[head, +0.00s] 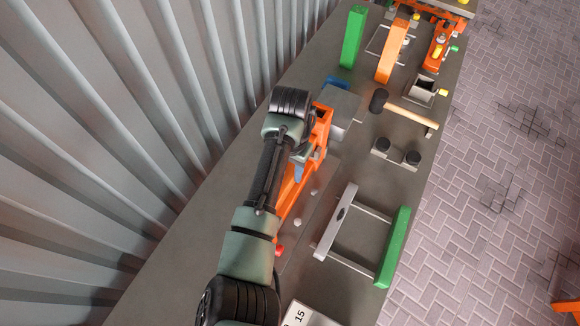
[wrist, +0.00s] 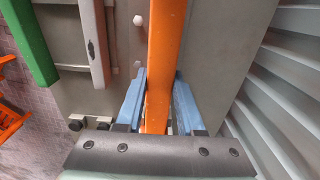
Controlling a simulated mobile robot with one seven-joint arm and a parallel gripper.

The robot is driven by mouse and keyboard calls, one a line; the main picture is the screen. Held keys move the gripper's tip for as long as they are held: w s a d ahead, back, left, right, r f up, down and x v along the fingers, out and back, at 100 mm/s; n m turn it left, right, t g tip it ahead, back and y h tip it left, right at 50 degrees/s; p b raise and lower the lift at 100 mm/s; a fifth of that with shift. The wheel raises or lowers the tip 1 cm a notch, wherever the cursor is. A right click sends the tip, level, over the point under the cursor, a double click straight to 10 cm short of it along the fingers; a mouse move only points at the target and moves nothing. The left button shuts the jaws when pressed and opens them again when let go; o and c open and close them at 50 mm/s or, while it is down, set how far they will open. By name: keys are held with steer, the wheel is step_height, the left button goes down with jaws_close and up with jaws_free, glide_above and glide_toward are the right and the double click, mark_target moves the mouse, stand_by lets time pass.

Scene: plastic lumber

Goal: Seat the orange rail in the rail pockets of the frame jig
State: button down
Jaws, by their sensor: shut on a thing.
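The orange rail (head: 289,200) lies lengthwise along the left side of the bench, partly hidden by my arm. My gripper (wrist: 160,82) is shut on it, with one blue finger on each side; the gripper also shows in the head view (head: 300,168). In the wrist view the rail (wrist: 167,35) runs up between the fingers. To its right in the head view are pale pegs (head: 298,222), a grey bar with a dark slot (head: 343,215), thin cross bars and a green rail (head: 394,248), seemingly the frame jig area. Whether the orange rail sits in any pockets is hidden.
A mallet (head: 408,110), two black round pieces (head: 382,146) and an open box (head: 422,90) lie further up the bench. Upright green (head: 353,37) and orange (head: 391,52) pieces stand beyond. A corrugated wall (head: 110,110) runs along the left.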

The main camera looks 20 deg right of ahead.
steer(key=shift+f+b, duration=0.7)
steer(key=shift+f, duration=0.45)
steer(key=shift+c, duration=2.2)
jaws_free()
steer(key=shift+f, duration=0.1)
step_height(320, 180, up, 13)
